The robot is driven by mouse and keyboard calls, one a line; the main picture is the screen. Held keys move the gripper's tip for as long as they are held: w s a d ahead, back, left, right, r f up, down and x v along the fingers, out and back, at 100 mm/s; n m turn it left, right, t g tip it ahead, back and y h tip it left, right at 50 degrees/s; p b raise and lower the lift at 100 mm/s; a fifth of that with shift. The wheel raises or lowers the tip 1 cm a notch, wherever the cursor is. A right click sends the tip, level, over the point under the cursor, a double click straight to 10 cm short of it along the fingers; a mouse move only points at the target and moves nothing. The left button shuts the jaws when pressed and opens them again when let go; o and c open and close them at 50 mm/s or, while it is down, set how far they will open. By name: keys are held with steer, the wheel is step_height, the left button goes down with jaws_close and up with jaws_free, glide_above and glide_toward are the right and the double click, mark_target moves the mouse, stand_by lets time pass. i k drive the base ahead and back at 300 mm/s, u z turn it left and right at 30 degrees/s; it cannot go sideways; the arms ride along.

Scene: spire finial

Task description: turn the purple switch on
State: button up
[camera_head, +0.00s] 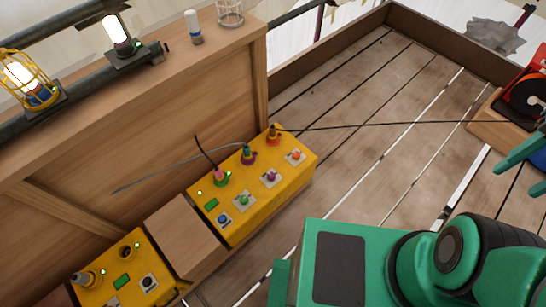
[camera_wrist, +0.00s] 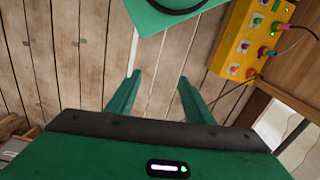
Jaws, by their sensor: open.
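The purple switch (camera_head: 271,177) is a small knob on a white plate on the yellow control box, between a green and an orange switch. Its on or off position is too small to tell. The box (camera_head: 233,226) also shows at the upper right of the wrist view, with the purple switch (camera_wrist: 245,46) on it. My gripper (camera_wrist: 158,76) is open and empty, its two green fingers apart above the plank floor. It is well away from the box and touches nothing. Green finger parts also show at the right edge of the head view.
A wooden wall (camera_head: 130,120) with lamps rises behind. A second yellow box (camera_head: 122,281) is lower left. A red-and-black device (camera_head: 527,98) sits far right. Plank floor (camera_head: 370,130) is mostly clear.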

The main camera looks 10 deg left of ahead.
mark_target(271, 176)
steer(key=z, duration=0.1)
steer(key=k, duration=1.4)
steer(key=u, duration=0.65)
steer(key=i, duration=1.05)
